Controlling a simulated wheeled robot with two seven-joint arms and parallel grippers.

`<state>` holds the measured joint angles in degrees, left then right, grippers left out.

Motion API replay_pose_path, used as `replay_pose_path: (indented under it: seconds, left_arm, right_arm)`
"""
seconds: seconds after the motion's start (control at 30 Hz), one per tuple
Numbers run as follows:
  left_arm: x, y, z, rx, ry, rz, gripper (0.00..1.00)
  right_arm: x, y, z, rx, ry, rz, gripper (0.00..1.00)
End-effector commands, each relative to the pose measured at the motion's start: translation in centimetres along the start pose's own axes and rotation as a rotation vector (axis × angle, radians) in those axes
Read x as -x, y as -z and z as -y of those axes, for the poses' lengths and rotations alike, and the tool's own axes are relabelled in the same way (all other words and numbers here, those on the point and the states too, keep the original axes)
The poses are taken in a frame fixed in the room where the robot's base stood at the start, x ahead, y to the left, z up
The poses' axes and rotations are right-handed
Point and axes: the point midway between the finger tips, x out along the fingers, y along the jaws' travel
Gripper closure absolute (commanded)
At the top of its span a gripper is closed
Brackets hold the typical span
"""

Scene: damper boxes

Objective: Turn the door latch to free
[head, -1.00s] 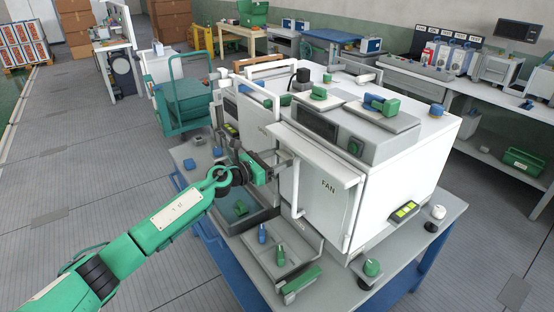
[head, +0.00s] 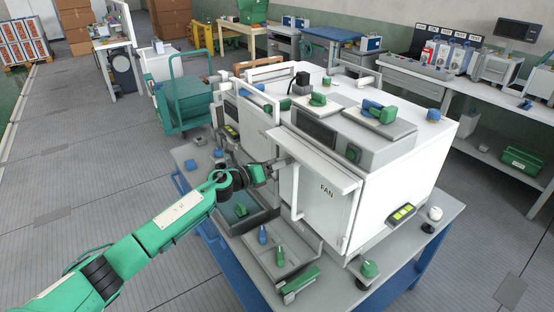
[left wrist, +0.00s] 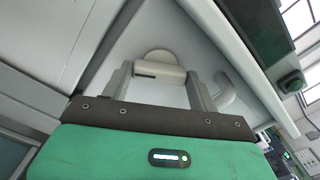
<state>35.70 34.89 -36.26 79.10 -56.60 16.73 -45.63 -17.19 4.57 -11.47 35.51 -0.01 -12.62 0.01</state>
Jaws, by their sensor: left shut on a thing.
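The latch (left wrist: 160,72) is a pale bar on a round base, set on a light grey door face (left wrist: 130,48). In the left wrist view it lies between the two fingers of my left gripper (left wrist: 160,85), which is shut on it. In the head view my left gripper (head: 283,163) is at the upper left edge of the white front marked FAN (head: 325,215) and hides the latch. My right gripper is in neither view.
A vertical bar handle (head: 296,195) stands out close to my gripper. A protruding grey control panel (head: 325,128) is above. Green and blue knobbed parts, including a green knob (head: 369,268), stand on the bench (head: 405,265).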

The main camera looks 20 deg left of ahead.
Motion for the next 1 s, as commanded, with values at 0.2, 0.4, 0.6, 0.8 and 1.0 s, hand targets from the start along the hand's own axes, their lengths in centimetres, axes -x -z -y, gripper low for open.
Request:
replay_pose_path:
  seconds: [0.2, 0.4, 0.6, 0.8, 1.0]
  left_arm:
    - [0.0, -0.2, 0.1, 0.205, -0.001, -0.001, 0.63]
    - [0.0, -0.2, 0.1, 0.396, -0.001, 0.000, 0.63]
    - [0.0, -0.3, 0.0, 0.585, -0.001, 0.001, 0.63]
    - [0.0, -0.2, 0.0, 0.758, -0.001, 0.001, 0.63]
    - [0.0, -0.1, -0.1, 0.898, -0.001, 0.001, 0.63]
  right_arm:
    - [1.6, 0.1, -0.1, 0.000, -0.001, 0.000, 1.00]
    - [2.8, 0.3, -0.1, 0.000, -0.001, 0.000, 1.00]
    - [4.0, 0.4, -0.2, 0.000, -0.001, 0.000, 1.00]
    - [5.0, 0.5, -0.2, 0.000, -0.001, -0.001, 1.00]
    - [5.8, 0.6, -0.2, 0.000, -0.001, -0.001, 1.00]
